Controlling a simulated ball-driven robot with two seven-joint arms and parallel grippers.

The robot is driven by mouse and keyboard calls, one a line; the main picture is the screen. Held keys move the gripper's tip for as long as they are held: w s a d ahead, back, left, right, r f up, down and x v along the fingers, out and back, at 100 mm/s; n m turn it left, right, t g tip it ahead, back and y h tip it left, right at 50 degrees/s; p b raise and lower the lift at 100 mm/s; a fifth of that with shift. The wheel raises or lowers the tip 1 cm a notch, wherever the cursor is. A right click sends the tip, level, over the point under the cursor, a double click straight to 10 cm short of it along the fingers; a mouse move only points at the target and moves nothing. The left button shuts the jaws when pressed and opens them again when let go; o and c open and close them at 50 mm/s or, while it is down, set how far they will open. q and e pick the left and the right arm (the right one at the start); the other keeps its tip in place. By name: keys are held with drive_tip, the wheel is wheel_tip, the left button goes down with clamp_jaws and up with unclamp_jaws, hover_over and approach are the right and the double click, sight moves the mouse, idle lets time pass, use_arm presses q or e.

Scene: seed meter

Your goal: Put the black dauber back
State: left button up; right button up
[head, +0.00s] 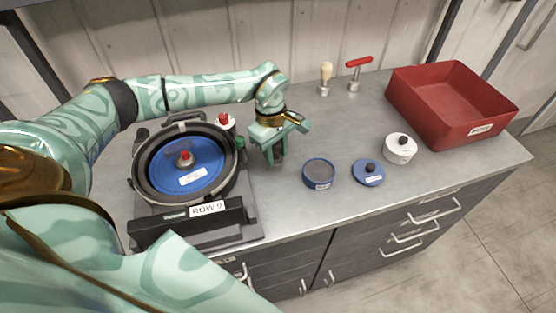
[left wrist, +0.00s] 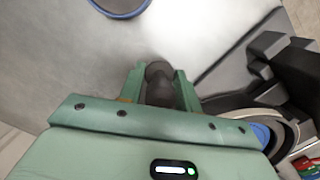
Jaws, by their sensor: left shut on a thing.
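My left gripper (head: 272,150) is shut on a dark, roundish thing, which I take to be the black dauber (left wrist: 159,78). In the left wrist view it stands between the two green fingers (left wrist: 160,92), with its lower part hidden by the gripper. In the head view the gripper points down, left of a round blue tin (head: 319,185) with a dark grey inside. Whether the dauber touches the counter I cannot tell. The tin's blue lid (head: 368,177) with a black knob lies to its right. My right gripper is not in view.
The seed meter (head: 143,165) with its blue disc stands left of the gripper. A white pot (head: 400,152) with a black knob, a red bin (head: 435,120), a pale-handled tool (head: 326,73) and a red-handled tool (head: 357,64) stand on the counter. The counter's middle is clear.

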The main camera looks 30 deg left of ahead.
sight(278, 159)
use_arm(q)
drive_tip(key=shift+w+a+f, duration=0.1)
drive_tip(key=shift+w+f, duration=0.4)
drive_tip(key=shift+f, duration=0.05)
drive_tip(key=shift+w+f+b, duration=0.1)
drive_tip(key=shift+f+b, duration=0.2)
drive_tip(key=shift+f, duration=1.35)
drive_tip(key=shift+f, duration=0.15)
drive_tip(key=o, duration=1)
drive_tip(key=shift+c, duration=0.2)
wheel_tip(278, 159, up, 12)
drive_tip(key=a+p, duration=0.1)
drive_tip(key=shift+w+a, duration=0.15)
drive_tip(key=shift+a, duration=0.15)
